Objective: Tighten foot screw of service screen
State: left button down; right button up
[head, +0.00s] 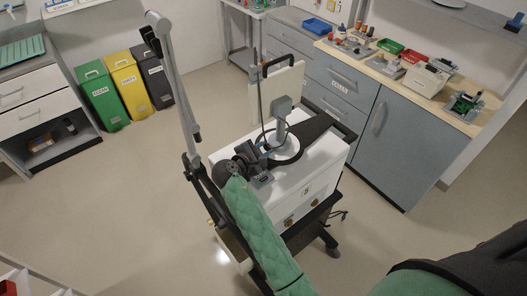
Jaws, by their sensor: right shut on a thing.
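The service screen (283,105) is a small grey panel on a short stem above a round white foot (287,155) with a dark rim. It stands upright on the white top of a cart (300,180). My right gripper (266,152), at the end of a green-sleeved arm, is low at the left edge of the foot. Its jaws are shut on what seems to be the foot screw, which is mostly hidden by the fingers. A small blue part shows by the fingertips. My left gripper is not in view.
A jointed grey support arm (178,80) rises at the cart's left. A cream panel with a black handle (280,85) stands behind the screen. A grey cabinet bench (400,125) with trays and devices is at right. Green, yellow and black bins (122,88) stand back left.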

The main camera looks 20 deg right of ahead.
jog(key=shift+f, duration=0.1)
jog(key=shift+m+b, duration=0.3)
jog(key=o, duration=1)
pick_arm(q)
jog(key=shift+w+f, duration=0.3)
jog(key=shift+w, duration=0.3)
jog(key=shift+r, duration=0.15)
pick_arm(e)
jog(key=shift+s, duration=0.1)
